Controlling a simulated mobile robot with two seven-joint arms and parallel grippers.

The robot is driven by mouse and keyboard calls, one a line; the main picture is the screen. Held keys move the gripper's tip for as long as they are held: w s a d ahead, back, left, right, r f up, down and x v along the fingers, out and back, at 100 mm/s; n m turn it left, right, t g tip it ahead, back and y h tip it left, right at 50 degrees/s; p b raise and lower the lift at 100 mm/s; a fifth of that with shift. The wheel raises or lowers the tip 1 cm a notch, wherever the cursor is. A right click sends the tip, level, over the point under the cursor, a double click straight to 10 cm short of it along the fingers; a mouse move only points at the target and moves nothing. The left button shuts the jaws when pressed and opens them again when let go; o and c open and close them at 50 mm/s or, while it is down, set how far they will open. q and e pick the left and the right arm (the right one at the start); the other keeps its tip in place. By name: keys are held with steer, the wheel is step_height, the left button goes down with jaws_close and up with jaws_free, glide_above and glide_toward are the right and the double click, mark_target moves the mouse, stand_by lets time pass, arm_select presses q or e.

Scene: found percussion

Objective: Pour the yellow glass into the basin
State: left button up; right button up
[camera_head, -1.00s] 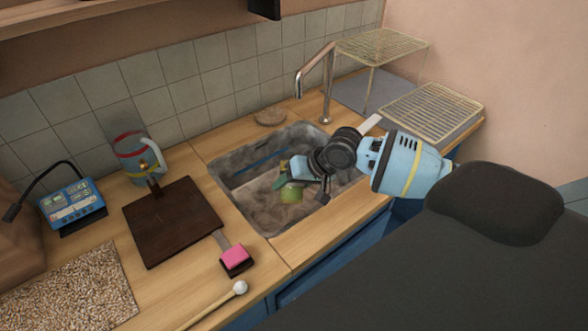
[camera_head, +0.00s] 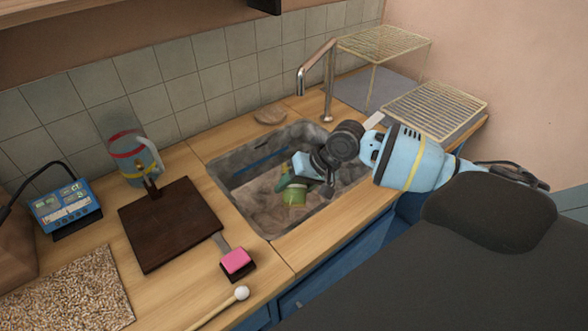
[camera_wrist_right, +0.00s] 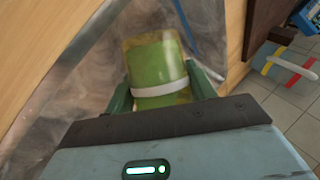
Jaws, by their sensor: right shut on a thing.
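The yellow glass (camera_head: 294,198) looks yellow-green and see-through, with a pale band around it. It is inside the grey stone-look basin (camera_head: 235,205), low over its floor. My right gripper (camera_head: 292,183) reaches in from the right and is shut on the glass. In the right wrist view the glass (camera_wrist_right: 152,60) sits between the two green fingers (camera_wrist_right: 160,92), which press on its sides. I cannot tell whether the glass touches the basin floor, how far it tilts, or whether anything is leaving it. My left gripper is not in view.
A tap (camera_head: 327,85) stands behind the basin, and a wire rack (camera_head: 435,110) is at the right. On the left are a dark board (camera_head: 170,225), a jug (camera_head: 132,160), a blue device (camera_head: 65,205), a pink-topped block (camera_head: 236,262) and a white-tipped mallet (camera_head: 241,293).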

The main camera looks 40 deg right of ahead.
steer(key=shift+w+r, duration=0.1)
steer(key=shift+r, duration=0.65)
steer(key=shift+f, duration=0.6)
steer(key=shift+r, duration=0.7)
steer(key=shift+f+g, duration=0.3)
steer(key=shift+f, duration=0.15)
steer(key=shift+r+y, duration=0.3)
steer(key=shift+r, duration=0.3)
steer(key=shift+f+m, duration=0.3)
steer(key=shift+f, duration=0.15)
steer(key=shift+r, duration=0.5)
steer(key=shift+f+g, duration=0.3)
steer(key=shift+f, duration=0.1)
steer(key=shift+r+p, duration=0.3)
steer(key=shift+r, duration=0.15)
steer(key=shift+f, duration=0.25)
steer(key=shift+r+y, duration=0.3)
steer(key=shift+f, duration=0.25)
steer(key=shift+d+r, duration=0.1)
steer(key=shift+r, duration=0.25)
steer(key=shift+f+g, duration=0.2)
steer(key=shift+g, duration=0.1)
steer(key=shift+w+r, duration=0.2)
steer(key=shift+r, duration=0.05)
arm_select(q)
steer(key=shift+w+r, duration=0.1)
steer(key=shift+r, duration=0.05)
arm_select(e)
steer(key=shift+d+f, duration=0.1)
steer(key=shift+f, duration=0.05)
